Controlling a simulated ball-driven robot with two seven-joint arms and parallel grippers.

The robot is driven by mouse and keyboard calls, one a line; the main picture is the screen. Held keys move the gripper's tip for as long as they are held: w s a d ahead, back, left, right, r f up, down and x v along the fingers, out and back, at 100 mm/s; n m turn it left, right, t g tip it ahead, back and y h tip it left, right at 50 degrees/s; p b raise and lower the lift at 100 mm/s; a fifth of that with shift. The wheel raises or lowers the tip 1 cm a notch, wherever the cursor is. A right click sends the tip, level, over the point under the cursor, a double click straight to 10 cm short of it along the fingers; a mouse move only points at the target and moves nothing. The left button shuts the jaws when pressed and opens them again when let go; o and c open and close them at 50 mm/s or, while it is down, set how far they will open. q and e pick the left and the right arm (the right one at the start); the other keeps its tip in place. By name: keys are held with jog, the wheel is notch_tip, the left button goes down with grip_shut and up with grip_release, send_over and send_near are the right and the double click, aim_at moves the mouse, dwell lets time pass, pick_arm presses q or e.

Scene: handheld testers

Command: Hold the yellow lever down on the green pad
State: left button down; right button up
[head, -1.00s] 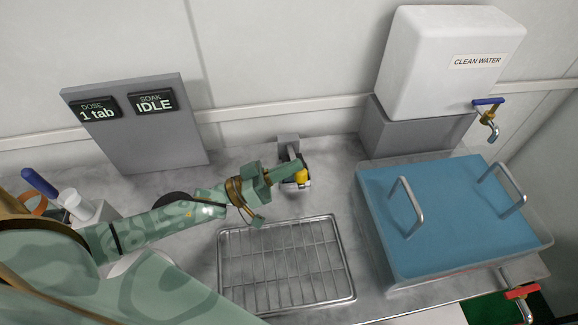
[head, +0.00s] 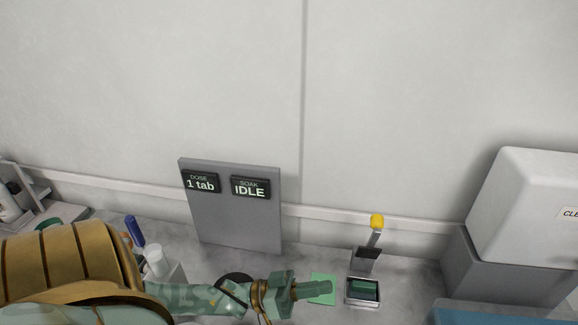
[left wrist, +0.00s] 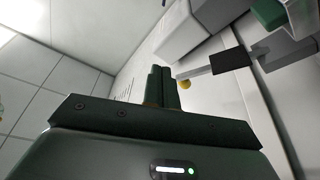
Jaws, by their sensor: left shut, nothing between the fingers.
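The lever with a yellow knob (head: 376,221) stands raised, tilted up from its hinge behind the tester in the head view. The dark green pad (head: 363,290) sits in the tester's grey metal base, below and in front of the knob, with nothing pressing on it. My left gripper (head: 327,288) is shut and empty, just left of the base and apart from the lever. In the left wrist view, its closed fingers (left wrist: 161,88) point up, with the yellow knob (left wrist: 185,84) to their right and the green pad (left wrist: 270,13) at top right. My right gripper is out of view.
A grey panel (head: 238,225) reads "DOSE 1 tab" and "SOAK IDLE". A light green flat patch (head: 318,277) shows by my left fingertips. A white water tank (head: 525,210) on a grey block stands right. White containers (head: 155,262) stand left.

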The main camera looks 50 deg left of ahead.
pick_arm(q)
jog(key=s+a, duration=0.4)
jog(key=shift+s, duration=0.2)
jog(key=shift+a, duration=0.1)
